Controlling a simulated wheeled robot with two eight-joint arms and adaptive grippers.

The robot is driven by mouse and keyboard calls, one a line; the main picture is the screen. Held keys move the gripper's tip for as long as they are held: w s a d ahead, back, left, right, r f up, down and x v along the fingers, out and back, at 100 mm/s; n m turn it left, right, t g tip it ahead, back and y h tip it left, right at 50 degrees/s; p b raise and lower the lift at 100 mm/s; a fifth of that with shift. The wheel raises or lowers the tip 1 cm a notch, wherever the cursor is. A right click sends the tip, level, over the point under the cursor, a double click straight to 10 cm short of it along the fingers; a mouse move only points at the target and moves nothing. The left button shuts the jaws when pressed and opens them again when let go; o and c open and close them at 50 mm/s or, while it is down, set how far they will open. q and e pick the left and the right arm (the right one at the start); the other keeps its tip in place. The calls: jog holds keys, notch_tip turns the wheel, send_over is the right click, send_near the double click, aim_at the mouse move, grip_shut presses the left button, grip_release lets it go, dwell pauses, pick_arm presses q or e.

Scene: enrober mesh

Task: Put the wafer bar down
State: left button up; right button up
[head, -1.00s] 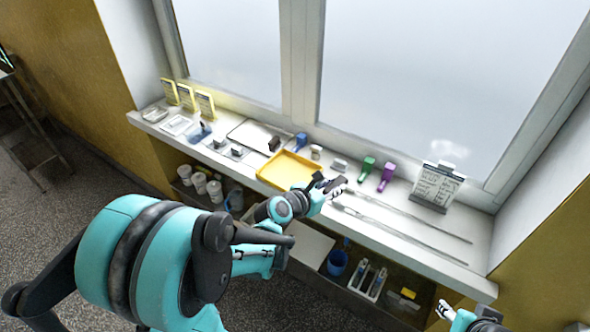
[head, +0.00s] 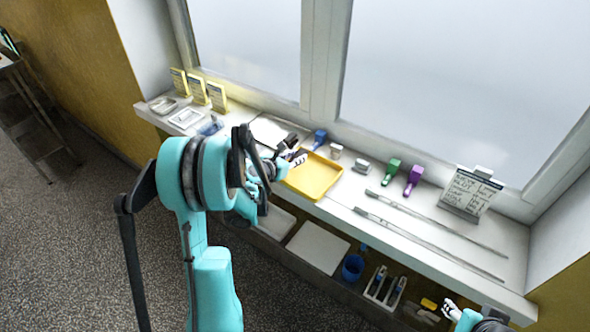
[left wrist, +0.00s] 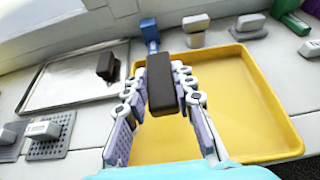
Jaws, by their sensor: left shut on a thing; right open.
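My left gripper (left wrist: 162,95) is shut on a dark brown wafer bar (left wrist: 160,82), with a finger on each side of it. In the left wrist view, the bar shows in front of the left part of the yellow tray (left wrist: 262,135); its height above the tray is unclear. Another dark bar (left wrist: 106,65) lies on the shallow metal tray (left wrist: 65,88) to the left. In the head view, my left gripper (head: 297,158) is at the left edge of the yellow tray (head: 318,192), partly hidden by my arm. My right gripper (head: 450,309) is open and empty, below the sill at lower right.
Behind the yellow tray are a blue tool (left wrist: 150,33) and small grey blocks (left wrist: 194,28). Two long rods (head: 430,239) lie along the sill, near a sign (head: 470,190). The yellow tray looks empty.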

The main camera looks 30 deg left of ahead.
aim_at(295, 171)
pick_arm(q)
jog(key=shift+a+f, duration=0.25)
jog(key=shift+f, duration=0.3)
notch_tip(295, 171, down, 3)
jog(key=shift+f+b, duration=0.15)
jog(key=shift+b, duration=0.8)
jog(key=shift+s, duration=0.1)
jog(key=shift+f, duration=0.1)
jog(key=o, duration=0.9)
jog(key=shift+c, duration=0.2)
